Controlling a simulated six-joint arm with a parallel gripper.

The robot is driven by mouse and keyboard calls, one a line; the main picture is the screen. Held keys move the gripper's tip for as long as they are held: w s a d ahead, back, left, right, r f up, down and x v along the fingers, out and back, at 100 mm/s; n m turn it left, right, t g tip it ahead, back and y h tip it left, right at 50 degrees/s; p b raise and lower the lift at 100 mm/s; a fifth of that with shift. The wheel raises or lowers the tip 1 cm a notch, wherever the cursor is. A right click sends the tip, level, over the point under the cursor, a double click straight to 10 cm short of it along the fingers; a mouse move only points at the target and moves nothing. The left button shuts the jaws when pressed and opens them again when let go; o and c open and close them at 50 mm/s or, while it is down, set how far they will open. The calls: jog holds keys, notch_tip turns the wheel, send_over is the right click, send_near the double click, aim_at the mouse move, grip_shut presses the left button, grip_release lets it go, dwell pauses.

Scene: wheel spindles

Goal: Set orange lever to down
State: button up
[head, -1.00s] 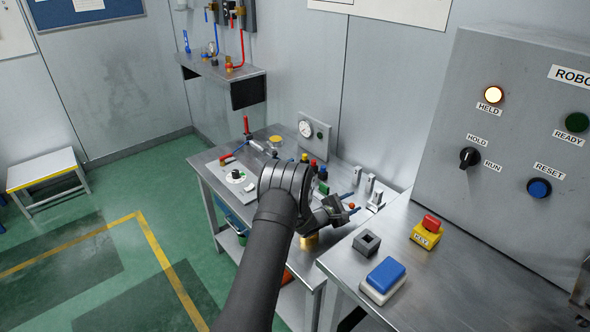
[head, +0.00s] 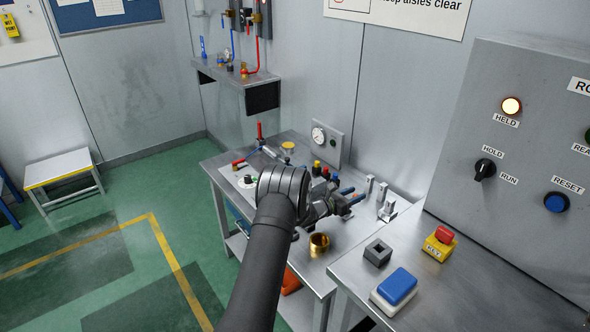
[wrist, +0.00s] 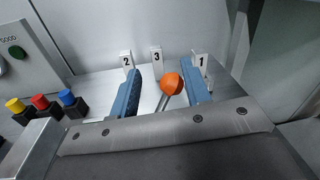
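The orange lever shows in the wrist view as an orange ball knob (wrist: 172,83) on a thin metal stem slanting down to the left. My gripper (wrist: 162,72) is open, with one blue-padded finger on each side of the knob. The knob lies nearer the right finger, with visible gaps on both sides; whether it is in depth between the pads I cannot tell. In the head view my gripper (head: 350,195) is over the back right of the metal bench (head: 290,262). There the lever is not clearly distinguishable from the fingers. The lever's base is hidden by my gripper.
White posts numbered 2 (wrist: 126,62), 3 (wrist: 156,62) and 1 (wrist: 202,68) stand beyond the knob. Yellow, red and blue-topped buttons (wrist: 40,104) are at left. A brass cup (head: 319,243) stands in front of my gripper. The right bench holds a grey block (head: 377,253) and a blue-topped box (head: 397,288).

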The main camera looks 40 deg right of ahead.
jog(key=shift+w+a+r+n, duration=0.1)
jog(key=shift+w+a+n, duration=0.15)
jog(key=shift+w+n, duration=0.15)
jog(key=w+a, duration=0.2)
jog(key=a, duration=1.4)
jog(key=w+r+m+g+y, duration=0.5)
jog(key=w+r+m+y, duration=0.3)
jog(key=w+r+m, duration=0.1)
jog(key=shift+w+d+r+g+y, duration=0.35)
jog(key=shift+w+r, duration=0.35)
jog(key=shift+w, duration=0.4)
jog(key=shift+c, duration=0.4)
